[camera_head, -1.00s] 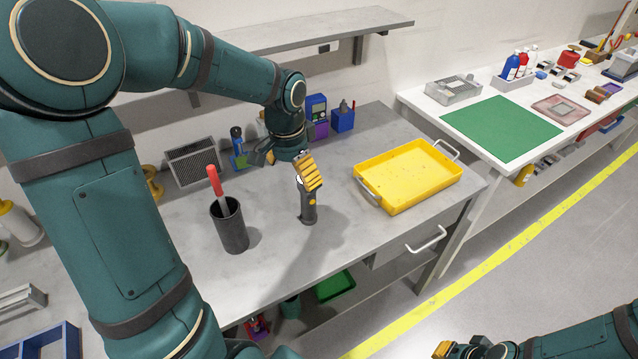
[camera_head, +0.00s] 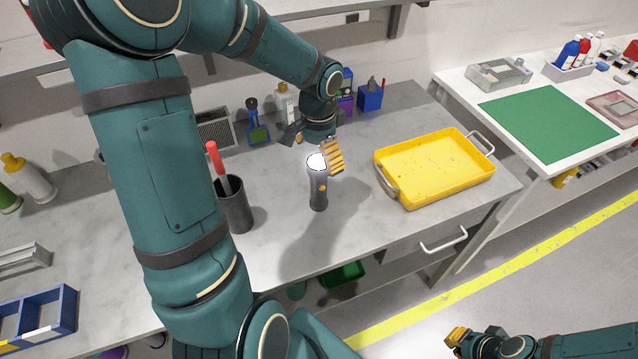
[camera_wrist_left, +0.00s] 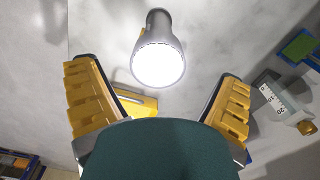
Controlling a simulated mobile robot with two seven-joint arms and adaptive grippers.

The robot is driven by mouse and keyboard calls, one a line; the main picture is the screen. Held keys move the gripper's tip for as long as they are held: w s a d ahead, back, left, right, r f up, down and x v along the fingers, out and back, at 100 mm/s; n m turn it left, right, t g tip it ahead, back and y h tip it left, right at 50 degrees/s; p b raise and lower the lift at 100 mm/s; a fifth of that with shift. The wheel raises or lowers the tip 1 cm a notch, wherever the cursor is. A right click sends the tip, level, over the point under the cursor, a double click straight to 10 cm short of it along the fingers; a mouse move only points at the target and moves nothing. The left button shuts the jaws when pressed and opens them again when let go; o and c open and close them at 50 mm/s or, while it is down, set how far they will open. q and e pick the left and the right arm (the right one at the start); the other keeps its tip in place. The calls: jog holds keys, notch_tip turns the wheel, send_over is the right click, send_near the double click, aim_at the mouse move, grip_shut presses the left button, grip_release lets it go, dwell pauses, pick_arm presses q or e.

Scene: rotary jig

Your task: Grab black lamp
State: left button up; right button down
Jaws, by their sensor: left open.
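The black lamp (camera_head: 318,190) is a dark grey torch with an orange button, standing upright on the grey workbench with its bright lit head up. My left gripper (camera_head: 312,147) is open just above and behind the lit head, with one yellow finger pad beside it on the right. In the left wrist view the lamp (camera_wrist_left: 158,50) shows beyond and between the two spread fingers (camera_wrist_left: 160,78), with nothing held. My right gripper (camera_head: 460,342) is at the bottom edge of the head view, far from the lamp, and its opening is unclear.
A black cup (camera_head: 236,208) with a red-handled tool stands left of the lamp. A yellow tray (camera_head: 436,168) lies to the right. Bottles and a blue box (camera_head: 370,97) stand behind. The bench (camera_head: 275,235) is clear in front of the lamp.

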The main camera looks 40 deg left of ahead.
aim_at(319, 185)
pick_arm(q)
jog(key=shift+d+f+b, duration=0.1)
jog(key=shift+f+b, duration=0.5)
jog(key=shift+f, duration=2.1)
jog(key=shift+r, duration=0.1)
jog(key=c, duration=1.4)
